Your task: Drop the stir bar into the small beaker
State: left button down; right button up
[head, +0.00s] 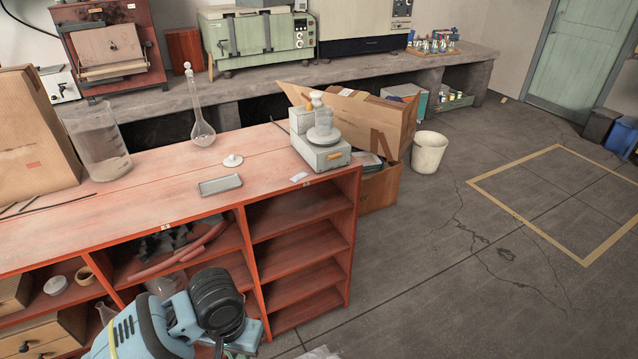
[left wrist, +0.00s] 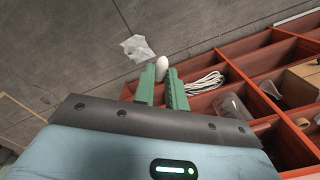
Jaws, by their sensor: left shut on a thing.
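My left gripper (left wrist: 163,84) has its green fingers shut on the white, rounded stir bar (left wrist: 161,67), which sticks out past the fingertips in the left wrist view. The gripper is held in front of the red shelf unit, over the floor. In the head view my left arm shows at the bottom, and the stir bar is not visible there. A clear glass beaker (head: 100,142) stands at the left of the red bench top; it looks large. I cannot pick out a small beaker with certainty. My right gripper is in neither view.
On the red bench top (head: 120,215) stand a volumetric flask (head: 202,125), a shallow grey tray (head: 220,184), a white stand-like piece (head: 232,161) and a balance-like device (head: 320,150) bearing a glass bottle. A cardboard box (head: 40,130) fills the left end. Crumpled white material (left wrist: 137,47) lies on the floor.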

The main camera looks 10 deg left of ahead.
aim_at(324, 133)
jog(key=i+l+u, duration=0.1)
jog(key=l+u, duration=0.15)
jog(key=l, duration=0.5)
jog(key=i+l+u, duration=0.1)
jog(key=l, duration=0.25)
jog(key=i+l+u, duration=0.15)
jog(key=l, duration=0.2)
jog(key=i+l+u, duration=0.1)
jog(key=l, duration=0.3)
jog(key=i+l+u, duration=0.15)
jog(key=l, duration=0.2)
jog(key=i+l+u, duration=0.15)
jog(key=l, duration=0.2)
jog(key=i+l+u, duration=0.15)
jog(key=l, duration=0.2)
jog(key=i+l+u, duration=0.3)
jog(key=i+l, duration=0.3)
jog(key=i, duration=0.1)
